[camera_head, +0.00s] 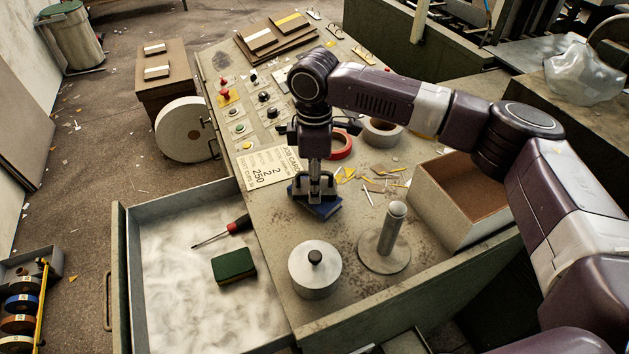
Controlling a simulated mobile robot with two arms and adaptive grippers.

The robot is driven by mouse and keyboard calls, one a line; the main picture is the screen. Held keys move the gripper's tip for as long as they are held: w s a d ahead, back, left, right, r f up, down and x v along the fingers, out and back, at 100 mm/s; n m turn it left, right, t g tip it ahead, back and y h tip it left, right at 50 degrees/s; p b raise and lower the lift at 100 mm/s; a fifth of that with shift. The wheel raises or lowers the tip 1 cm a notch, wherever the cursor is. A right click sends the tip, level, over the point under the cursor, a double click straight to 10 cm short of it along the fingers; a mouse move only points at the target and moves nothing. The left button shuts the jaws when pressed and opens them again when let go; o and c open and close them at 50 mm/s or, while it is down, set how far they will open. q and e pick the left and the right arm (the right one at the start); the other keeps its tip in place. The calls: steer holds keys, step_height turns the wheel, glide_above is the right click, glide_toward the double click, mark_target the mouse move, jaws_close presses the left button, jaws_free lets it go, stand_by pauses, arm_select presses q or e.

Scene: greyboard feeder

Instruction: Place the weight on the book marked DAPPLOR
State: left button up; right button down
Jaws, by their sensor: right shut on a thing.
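My right gripper (316,194) points straight down over the bench, its fingers shut at a small dark blue book (322,209). The fingers and wrist hide part of the book, and I cannot read any title on it. Whether the book is lifted or rests on the bench top is hard to tell. A round metal weight with a black knob (314,275) stands upright on the bench, nearer than the book and apart from the gripper. No marking DAPPLOR is readable in this view. My left gripper is not in view.
A metal post on a round base (384,254) stands right of the weight. Tape rolls (383,133) and paper scraps lie beyond. An open drawer (178,308) at left holds a screwdriver (222,231) and a sponge (234,267).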

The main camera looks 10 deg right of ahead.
steer(key=c, duration=1.7)
jaws_free()
steer(key=shift+f, duration=0.1)
steer(key=o, duration=0.4)
steer(key=shift+r, duration=0.25)
step_height(320, 180, up, 12)
steer(key=shift+f+b, duration=0.1)
steer(key=shift+b, duration=1.1)
steer(key=shift+s+f, duration=0.1)
steer(key=shift+s, duration=0.05)
